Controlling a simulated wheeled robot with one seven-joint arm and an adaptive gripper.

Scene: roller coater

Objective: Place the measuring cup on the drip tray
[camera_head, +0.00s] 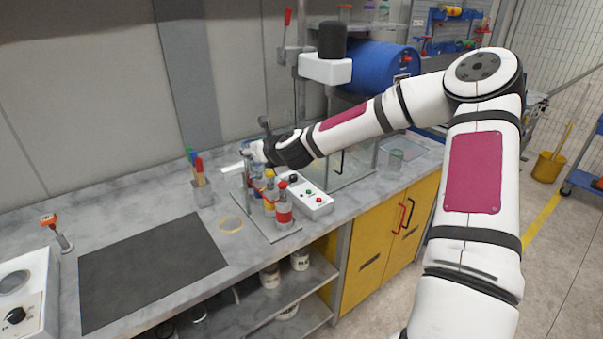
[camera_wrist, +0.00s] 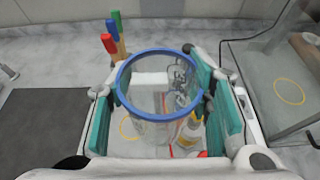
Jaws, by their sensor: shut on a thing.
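The measuring cup (camera_wrist: 158,120) is clear with a blue rim and dark markings. It sits upright between the teal finger pads of my gripper (camera_wrist: 160,105), which is shut on it. In the head view my gripper (camera_head: 258,152) holds the cup above the counter, over the back of a bottle rack; the cup is small and partly hidden there. I cannot tell for sure which surface is the drip tray. A yellow ring (camera_wrist: 290,92) marks a surface behind clear panels at right in the wrist view.
The rack (camera_head: 272,233) holds several coloured bottles, beside a control box (camera_head: 308,200). A holder with coloured-handled tools (camera_head: 202,190) stands to its left. Another yellow ring (camera_head: 231,224) lies on the counter near a dark mat (camera_head: 150,272). A clear-walled enclosure (camera_head: 350,170) stands at right.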

